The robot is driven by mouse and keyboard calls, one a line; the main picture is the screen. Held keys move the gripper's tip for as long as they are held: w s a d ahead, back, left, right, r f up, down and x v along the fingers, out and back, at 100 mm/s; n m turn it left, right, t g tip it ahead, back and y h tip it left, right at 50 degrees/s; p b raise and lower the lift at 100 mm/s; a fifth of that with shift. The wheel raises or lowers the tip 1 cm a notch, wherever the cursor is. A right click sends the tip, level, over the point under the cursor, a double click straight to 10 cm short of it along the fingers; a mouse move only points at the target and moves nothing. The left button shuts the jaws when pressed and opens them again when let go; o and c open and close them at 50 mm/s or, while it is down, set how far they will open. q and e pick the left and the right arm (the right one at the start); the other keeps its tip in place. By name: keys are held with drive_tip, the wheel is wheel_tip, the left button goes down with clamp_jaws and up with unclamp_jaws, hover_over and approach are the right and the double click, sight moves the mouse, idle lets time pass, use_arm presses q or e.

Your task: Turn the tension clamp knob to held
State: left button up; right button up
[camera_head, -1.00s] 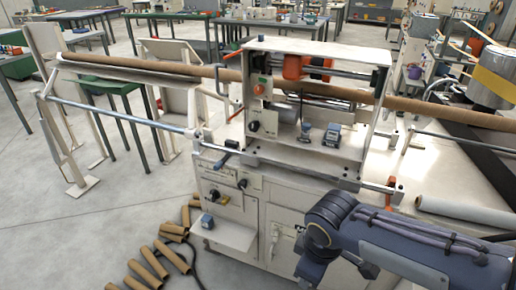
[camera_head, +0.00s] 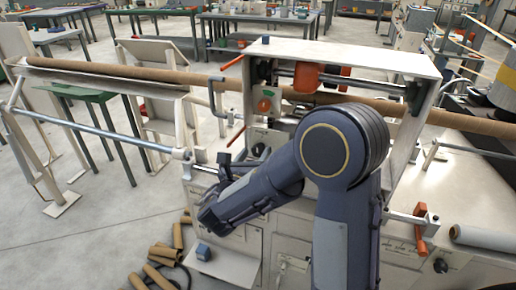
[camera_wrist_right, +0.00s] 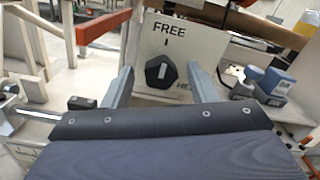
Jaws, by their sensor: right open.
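The tension clamp knob (camera_wrist_right: 158,73) is a dark faceted knob on a white panel (camera_wrist_right: 203,42) in the right wrist view. Its pale bar stands nearly upright, towards the FREE label (camera_wrist_right: 168,27) above. A second label, starting "HE", is partly hidden behind the right-hand finger. My right gripper (camera_wrist_right: 160,68) is open, one finger on each side of the knob, with visible gaps; I see no contact. In the head view the knob (camera_head: 257,149) is small, just beyond my right wrist. My left gripper is not in view.
A metal frame (camera_head: 345,58) surrounds the panel. A long brown tube (camera_head: 140,73) crosses behind it. A red-orange lever (camera_wrist_right: 103,28) is left of the panel, and blue-grey blocks (camera_wrist_right: 275,88) are to its right. Several brown tubes (camera_head: 160,262) lie on the floor.

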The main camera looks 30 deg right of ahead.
sight(259, 154)
drive_tip(key=shift+x, duration=1.55)
drive_tip(key=c, duration=1)
drive_tip(key=shift+f+m+b, duration=0.2)
drive_tip(key=shift+m+b, duration=0.5)
drive_tip(key=shift+b, duration=0.15)
drive_tip(key=m+b, duration=0.3)
drive_tip(key=b, duration=0.1)
drive_tip(key=m+b, duration=0.4)
drive_tip(key=b, duration=0.1)
drive_tip(key=m+b, duration=0.3)
drive_tip(key=b, duration=0.2)
drive_tip(key=shift+s+d+f, duration=0.15)
drive_tip(key=shift+s+f, duration=0.1)
drive_tip(key=m+b, duration=1)
drive_tip(key=b, duration=0.2)
drive_tip(key=shift+f, duration=0.1)
drive_tip(key=shift+m+b, duration=1.3)
